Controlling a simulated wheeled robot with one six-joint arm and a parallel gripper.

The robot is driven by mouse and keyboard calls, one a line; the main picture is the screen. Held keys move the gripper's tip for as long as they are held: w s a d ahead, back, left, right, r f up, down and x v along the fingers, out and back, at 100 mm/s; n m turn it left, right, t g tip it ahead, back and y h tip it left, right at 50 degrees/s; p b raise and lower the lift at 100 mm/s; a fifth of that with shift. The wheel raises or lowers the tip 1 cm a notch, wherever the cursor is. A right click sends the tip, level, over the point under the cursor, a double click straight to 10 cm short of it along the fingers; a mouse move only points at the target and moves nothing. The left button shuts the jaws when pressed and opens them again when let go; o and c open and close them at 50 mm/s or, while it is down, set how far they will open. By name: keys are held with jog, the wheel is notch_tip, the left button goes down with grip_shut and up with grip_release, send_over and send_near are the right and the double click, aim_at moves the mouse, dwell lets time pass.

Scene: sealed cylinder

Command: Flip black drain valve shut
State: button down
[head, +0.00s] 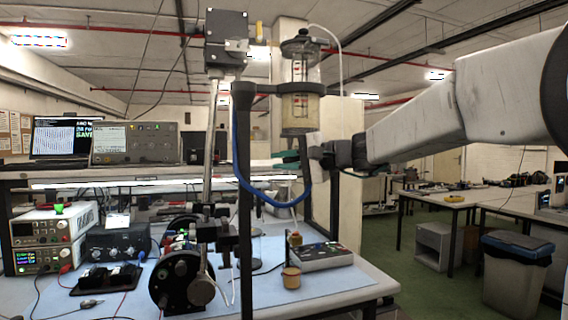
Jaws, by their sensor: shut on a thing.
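The sealed clear cylinder (299,95) hangs upright in a dark frame, with red markings and pale liquid inside. My gripper (318,154) reaches in from the right, just below the cylinder's base. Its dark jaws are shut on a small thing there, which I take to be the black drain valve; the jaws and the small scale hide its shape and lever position. A teal piece (286,157) shows just left of the jaws. A blue tube (262,199) loops below them to the left post.
A dark post (243,180) stands left of the cylinder. The workbench (350,279) below holds a control box (320,256), a small wooden cylinder (291,278) and instruments at the left. A grey bin (515,265) stands on the floor at right. Open air lies between the gripper and the bench.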

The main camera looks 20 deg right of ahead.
aim_at(293, 158)
jog(key=shift+r+m+t+y, duration=0.35)
jog(key=shift+m+t+y, duration=0.15)
jog(key=shift+m, duration=0.2)
jog(key=c, duration=1.4)
grip_release()
jog(key=shift+c, duration=0.2)
jog(key=v, duration=0.8)
jog(key=shift+a, duration=0.1)
